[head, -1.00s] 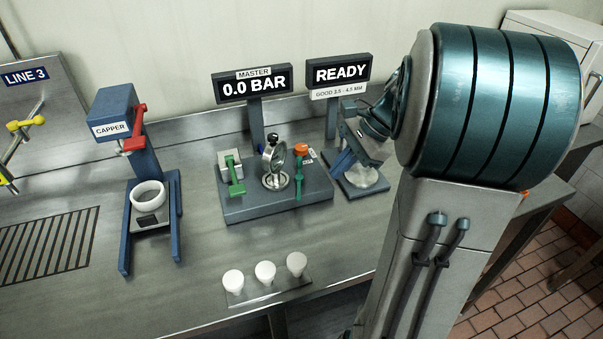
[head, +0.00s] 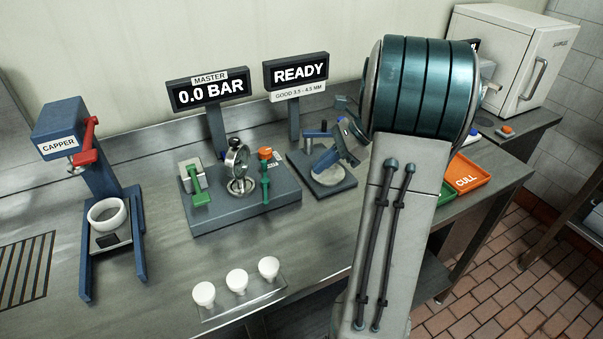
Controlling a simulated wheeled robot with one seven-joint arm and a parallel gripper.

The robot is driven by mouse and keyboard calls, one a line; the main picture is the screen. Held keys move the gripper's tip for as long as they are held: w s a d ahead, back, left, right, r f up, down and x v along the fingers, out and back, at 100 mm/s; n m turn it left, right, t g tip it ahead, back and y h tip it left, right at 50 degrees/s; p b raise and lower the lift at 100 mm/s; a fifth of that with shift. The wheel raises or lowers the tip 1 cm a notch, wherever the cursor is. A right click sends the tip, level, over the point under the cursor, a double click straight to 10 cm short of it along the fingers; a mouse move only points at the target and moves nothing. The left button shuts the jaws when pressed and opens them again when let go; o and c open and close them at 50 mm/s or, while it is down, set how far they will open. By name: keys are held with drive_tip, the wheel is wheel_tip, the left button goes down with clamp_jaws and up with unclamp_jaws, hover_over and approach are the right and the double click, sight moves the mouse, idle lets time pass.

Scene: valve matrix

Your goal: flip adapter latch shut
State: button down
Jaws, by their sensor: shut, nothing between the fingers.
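A grey test block (head: 240,215) stands on the bench under the MASTER display, which reads 0.0 BAR. On the block are a green lever clamp (head: 197,186) at left, a round metal-rimmed fitting (head: 238,160) standing upright in the middle, and a green post with an orange knob (head: 265,170) at right. I cannot tell which of these is the adapter latch, or whether it is shut. My arm stands to the right of the block, its large teal joint in front of the bench's right end. My gripper's fingers are hidden behind the arm.
A blue tilted fixture on a grey plate (head: 325,178) stands close to my arm, under the READY display (head: 297,71). Three white cups (head: 237,281) are at the front edge. The blue capper (head: 90,180) is at left. An orange CULL tray (head: 467,176) and white cabinet (head: 510,60) are at right.

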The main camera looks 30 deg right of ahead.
sight(265, 180)
drive_tip(key=x, duration=0.8)
drive_tip(key=shift+w+a+f, duration=0.1)
drive_tip(key=shift+a+f, duration=0.1)
drive_tip(key=shift+a, duration=0.1)
drive_tip(key=shift+w+a+f+p, duration=0.1)
drive_tip(key=shift+w+a+p, duration=0.25)
drive_tip(key=shift+a, duration=0.65)
drive_tip(key=shift+w+a+f+p, duration=0.15)
drive_tip(key=shift+w+a, duration=0.25)
drive_tip(key=shift+a, duration=0.55)
drive_tip(key=shift+m+t, duration=0.3)
